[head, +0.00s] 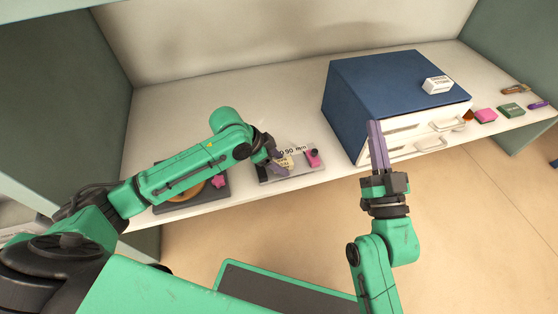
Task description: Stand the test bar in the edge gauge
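The edge gauge (292,177) appears to be the pale, flat plate marked "90 mm" near the front edge of the shelf. A pink block with a dark knob (313,157) stands at its right end. My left gripper (280,158) is over the left part of the plate, its purple fingers apart. A small beige piece (286,163) with dark marks shows by the fingers; I cannot tell whether it is a label or held. I cannot make out the test bar for certain. My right gripper (377,147) is away from the gauge, fingers together and empty, in front of the blue cabinet.
A blue cabinet (385,80) with white drawers stands right of the gauge, a white box (437,85) on top. A dark tray (190,203) with a round tan piece lies left, partly under my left arm. Small pink (486,115) and green (511,110) blocks lie far right.

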